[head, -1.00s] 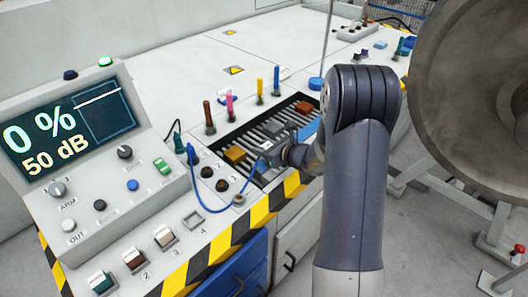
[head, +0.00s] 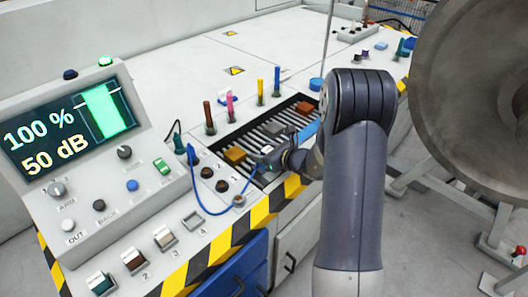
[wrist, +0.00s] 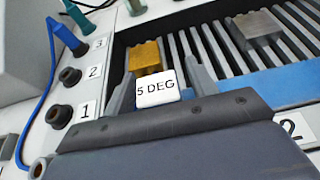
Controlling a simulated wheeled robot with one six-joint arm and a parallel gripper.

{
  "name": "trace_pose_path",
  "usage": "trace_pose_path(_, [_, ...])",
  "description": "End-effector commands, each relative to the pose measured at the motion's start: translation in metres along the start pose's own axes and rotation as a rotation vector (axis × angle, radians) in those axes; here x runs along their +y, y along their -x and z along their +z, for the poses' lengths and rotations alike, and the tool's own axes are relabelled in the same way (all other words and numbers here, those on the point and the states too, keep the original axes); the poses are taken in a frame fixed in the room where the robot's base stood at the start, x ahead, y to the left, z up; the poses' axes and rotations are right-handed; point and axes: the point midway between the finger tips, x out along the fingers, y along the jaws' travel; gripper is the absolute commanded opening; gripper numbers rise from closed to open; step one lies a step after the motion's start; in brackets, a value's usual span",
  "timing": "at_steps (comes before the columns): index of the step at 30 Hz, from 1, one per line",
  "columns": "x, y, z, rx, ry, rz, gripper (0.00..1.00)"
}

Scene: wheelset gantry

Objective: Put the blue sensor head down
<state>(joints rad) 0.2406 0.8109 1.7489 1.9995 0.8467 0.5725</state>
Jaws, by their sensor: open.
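My gripper (wrist: 160,92) is open, low over the slatted bed, with one finger on each side of a small block with a white "5 DEG" face (wrist: 157,90). A gap shows between the block and the right finger. A blue cable (head: 205,209) runs from the socket panel toward my gripper (head: 268,153). A yellow block (wrist: 146,57) sits just behind the labelled block, also visible in the head view (head: 234,155).
The slatted bed (head: 268,132) also holds a grey block (wrist: 257,27) and a reddish-brown block (head: 304,108). A blue strip (wrist: 283,83) lies along its near side. Several coloured pegs stand behind. Black sockets (wrist: 61,115) line the left. The console screen (head: 70,122) reads 100 %, 50 dB.

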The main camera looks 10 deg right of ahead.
Motion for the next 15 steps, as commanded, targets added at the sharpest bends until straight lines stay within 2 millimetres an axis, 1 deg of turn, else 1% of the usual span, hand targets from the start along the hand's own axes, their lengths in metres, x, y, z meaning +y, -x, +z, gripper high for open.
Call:
trace_pose_path(5, [0.0,0.002,0.005,0.0,0.0,0.0,0.54])
trace_pose_path(8, [-0.002,0.019,0.003,-0.001,0.0,-0.003,0.54])
trace_pose_path(15, [-0.002,0.073,0.003,-0.001,0.0,-0.005,0.54])
